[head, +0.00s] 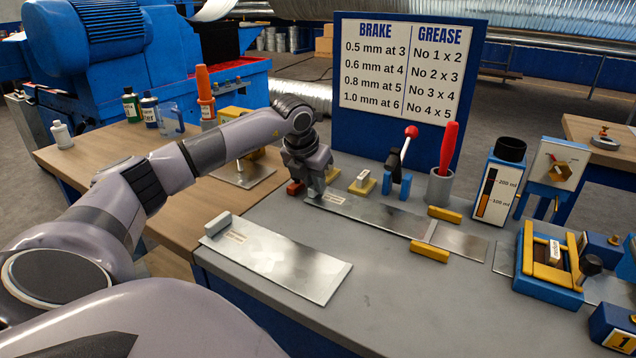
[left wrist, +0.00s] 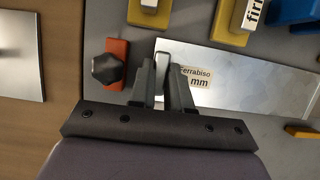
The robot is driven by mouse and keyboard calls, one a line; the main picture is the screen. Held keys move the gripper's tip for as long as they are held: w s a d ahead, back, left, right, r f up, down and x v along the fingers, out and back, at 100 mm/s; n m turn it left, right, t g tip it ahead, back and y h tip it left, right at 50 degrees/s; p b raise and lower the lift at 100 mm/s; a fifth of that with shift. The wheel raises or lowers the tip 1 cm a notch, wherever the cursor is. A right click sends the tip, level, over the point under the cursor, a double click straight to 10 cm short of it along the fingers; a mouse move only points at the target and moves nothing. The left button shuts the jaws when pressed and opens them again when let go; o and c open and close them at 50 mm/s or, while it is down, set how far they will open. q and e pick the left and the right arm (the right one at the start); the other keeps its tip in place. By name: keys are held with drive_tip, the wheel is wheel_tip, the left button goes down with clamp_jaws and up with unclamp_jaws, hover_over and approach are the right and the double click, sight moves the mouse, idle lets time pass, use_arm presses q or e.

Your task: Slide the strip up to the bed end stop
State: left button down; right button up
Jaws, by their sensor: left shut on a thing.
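A metal strip (head: 370,212) with a paper label lies flat on the grey bench. It runs right toward two yellow guide blocks (head: 445,214) (head: 430,253). My left gripper (head: 309,182) is at the strip's left end, pointing down. In the left wrist view its fingers (left wrist: 161,88) are shut on a narrow grey piece at that end, beside the strip's label (left wrist: 192,78). A red block (head: 295,188) sits just left of the gripper; the left wrist view shows its dark knob (left wrist: 107,69). I cannot tell which part is the end stop. My right gripper is not in view.
Another strip (head: 285,262) with a grey end block lies in front. A metal plate (head: 462,244) continues right of the guides, toward a blue and yellow fixture (head: 550,262). A red-knobbed lever (head: 402,160) and a grey cup (head: 440,187) stand behind.

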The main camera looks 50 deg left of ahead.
use_arm(q)
drive_tip(key=c, duration=1)
unclamp_jaws()
drive_tip(key=v, duration=0.6)
drive_tip(key=shift+r, duration=0.25)
drive_tip(key=shift+s+r, duration=0.25)
drive_tip(key=shift+r, duration=0.1)
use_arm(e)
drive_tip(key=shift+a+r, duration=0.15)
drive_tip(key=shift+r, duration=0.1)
